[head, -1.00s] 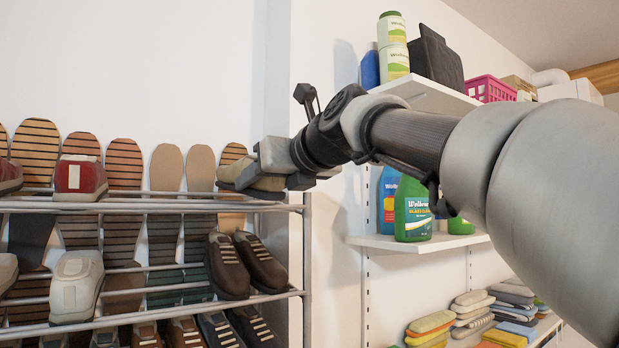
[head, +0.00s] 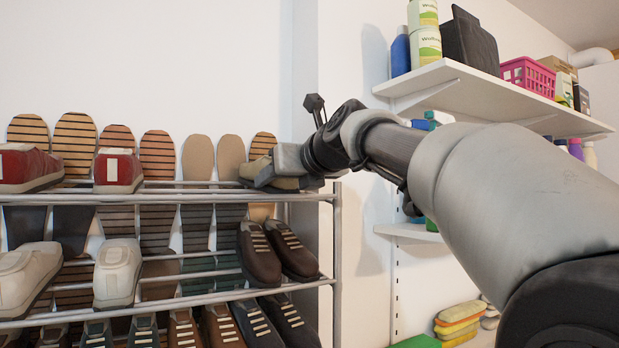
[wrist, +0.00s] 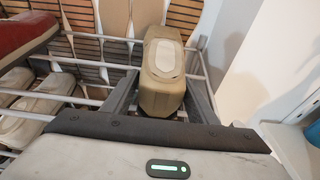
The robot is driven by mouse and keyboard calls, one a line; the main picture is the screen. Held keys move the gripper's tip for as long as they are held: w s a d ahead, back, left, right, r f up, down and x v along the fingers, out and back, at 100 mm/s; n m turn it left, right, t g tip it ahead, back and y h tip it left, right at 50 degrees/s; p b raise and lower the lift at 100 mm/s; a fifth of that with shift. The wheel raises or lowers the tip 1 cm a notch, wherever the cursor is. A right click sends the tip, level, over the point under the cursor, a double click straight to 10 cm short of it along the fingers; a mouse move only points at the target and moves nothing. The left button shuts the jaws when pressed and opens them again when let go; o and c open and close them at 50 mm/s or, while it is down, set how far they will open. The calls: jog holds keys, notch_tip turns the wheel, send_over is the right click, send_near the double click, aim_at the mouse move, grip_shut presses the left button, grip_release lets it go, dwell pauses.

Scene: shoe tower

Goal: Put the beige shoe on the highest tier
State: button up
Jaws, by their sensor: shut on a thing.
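My gripper (head: 276,170) is at the right end of the shoe rack's top tier (head: 205,189), shut on the beige shoe (head: 256,167). The arm reaches in from the right and hides part of the shoe in the head view. In the wrist view the beige shoe (wrist: 163,66) sits between the two fingers of my gripper (wrist: 162,92), its heel end toward the camera. The shoe is at the level of the top rails. I cannot tell whether it touches them.
Red shoes (head: 118,170) stand on the top tier to the left. White shoes (head: 117,273) and dark brown shoes (head: 278,250) fill the tier below. Upright striped soles line the wall behind. A wall shelf (head: 470,95) with bottles and a pink basket (head: 527,76) is at the right.

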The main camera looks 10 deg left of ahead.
jog(key=shift+f, duration=0.1)
dwell(0.3)
jog(key=o, duration=1.7)
jog(key=shift+o, duration=0.2)
jog(key=shift+s+d, duration=0.1)
jog(key=s+d+f+b, duration=0.1)
jog(key=s+d+b, duration=0.3)
jog(key=s+d, duration=0.4)
jog(key=shift+s+d, duration=0.15)
jog(key=shift+s, duration=1.4)
jog(key=shift+f, duration=0.1)
